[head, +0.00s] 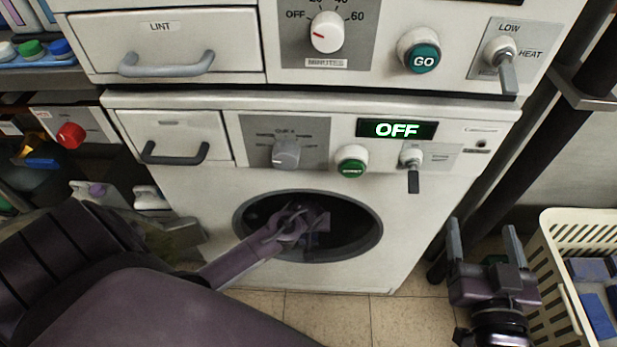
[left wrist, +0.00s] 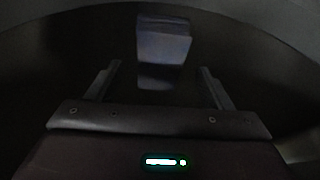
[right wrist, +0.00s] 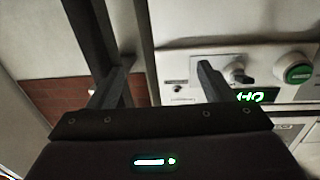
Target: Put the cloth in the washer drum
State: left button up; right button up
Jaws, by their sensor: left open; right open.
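The washer drum (head: 350,240) is the round dark opening in the front of the lower white machine (head: 415,225), and its opening is uncovered. My left gripper (head: 300,222) is inside the opening. In the left wrist view its fingers (left wrist: 159,72) are apart with nothing between them. A folded blue-grey cloth (left wrist: 164,45) lies in the dark drum just beyond the fingertips, and its lower part looks darker. My right gripper (head: 484,232) is open and empty, right of the washer and beside the basket; its spread fingers also show in the right wrist view (right wrist: 163,75).
A cream laundry basket (head: 560,270) with several blue cloths (head: 598,310) stands at the right. Dark posts (head: 490,160) rise between it and the washer. The washer's display (head: 397,129) reads OFF. A second machine (head: 230,80) sits above. Shelves with bottles (head: 85,190) are at the left.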

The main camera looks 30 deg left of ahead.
pick_arm(q)
jog(key=p+v, duration=0.1)
jog(key=v, duration=0.3)
jog(key=shift+r+p, duration=0.15)
jog(key=shift+p, duration=0.2)
jog(key=shift+s+d+r, duration=0.1)
jog(key=shift+d, duration=0.05)
jog(key=s+d+r+m+t+h, duration=0.2)
jog(key=s+d+r+m+h, duration=0.1)
jog(key=d+r, duration=0.5)
jog(key=s+d+r+m+t+h, duration=0.3)
jog(key=d+r+m, duration=0.5)
jog(key=d, duration=0.4)
jog(key=s+h, duration=0.1)
jog(key=s, duration=0.1)
jog(key=shift+s+d, duration=0.25)
jog(key=shift+s, duration=0.05)
pick_arm(e)
jog(key=s+f+g+h, duration=0.1)
jog(key=s+f+g, duration=0.2)
jog(key=f, duration=0.4)
jog(key=s+d+f+g+h, duration=0.1)
jog(key=s+f+g, duration=0.2)
jog(key=f, duration=0.4)
jog(key=shift+s+g+h, duration=0.25)
jog(key=shift+g+h, duration=0.15)
jog(key=shift+g, duration=0.4)
